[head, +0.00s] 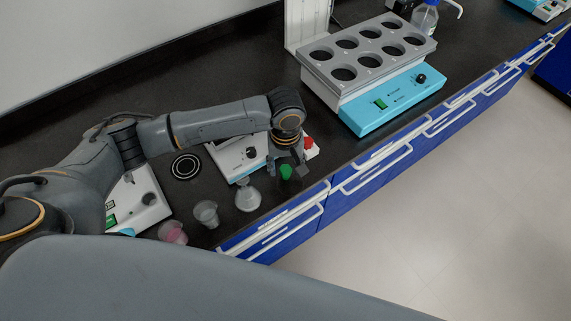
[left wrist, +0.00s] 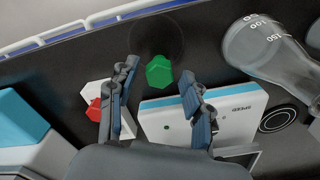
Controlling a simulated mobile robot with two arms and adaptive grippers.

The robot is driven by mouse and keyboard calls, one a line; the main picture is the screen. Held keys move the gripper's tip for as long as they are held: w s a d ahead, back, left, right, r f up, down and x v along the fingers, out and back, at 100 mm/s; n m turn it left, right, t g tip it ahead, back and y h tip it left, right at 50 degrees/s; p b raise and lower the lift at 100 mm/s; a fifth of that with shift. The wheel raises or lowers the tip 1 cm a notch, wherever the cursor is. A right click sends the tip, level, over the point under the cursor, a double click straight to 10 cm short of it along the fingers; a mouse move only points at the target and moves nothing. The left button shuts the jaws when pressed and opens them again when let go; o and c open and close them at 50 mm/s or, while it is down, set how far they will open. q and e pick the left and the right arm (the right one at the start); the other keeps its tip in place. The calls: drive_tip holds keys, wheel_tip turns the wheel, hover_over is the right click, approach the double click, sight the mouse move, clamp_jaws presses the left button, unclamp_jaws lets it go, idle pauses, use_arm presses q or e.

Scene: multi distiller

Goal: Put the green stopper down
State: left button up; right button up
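The green stopper (head: 286,172) is on the black counter near its front edge, just below my left gripper (head: 286,158). In the left wrist view the green stopper (left wrist: 159,72) shows between and just beyond the fingertips of my left gripper (left wrist: 160,72). A gap shows on both sides of it, so the fingers are open and not closed on it. My right gripper is in neither view.
A clear flask (head: 247,196) stands left of the stopper, with a beaker (head: 206,213) and a pink-filled vessel (head: 173,232) farther left. A red stopper (head: 309,143) lies beyond the gripper. A white device (head: 236,155) is behind. A blue-based heating block (head: 395,97) stands right.

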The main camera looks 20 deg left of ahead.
sight(286, 169)
use_arm(q)
drive_tip(key=shift+r, duration=0.1)
drive_tip(key=shift+r, duration=0.3)
wheel_tip(286, 169, up, 12)
drive_tip(key=b, duration=0.1)
drive_tip(key=shift+f+b, duration=0.2)
drive_tip(key=shift+b, duration=0.15)
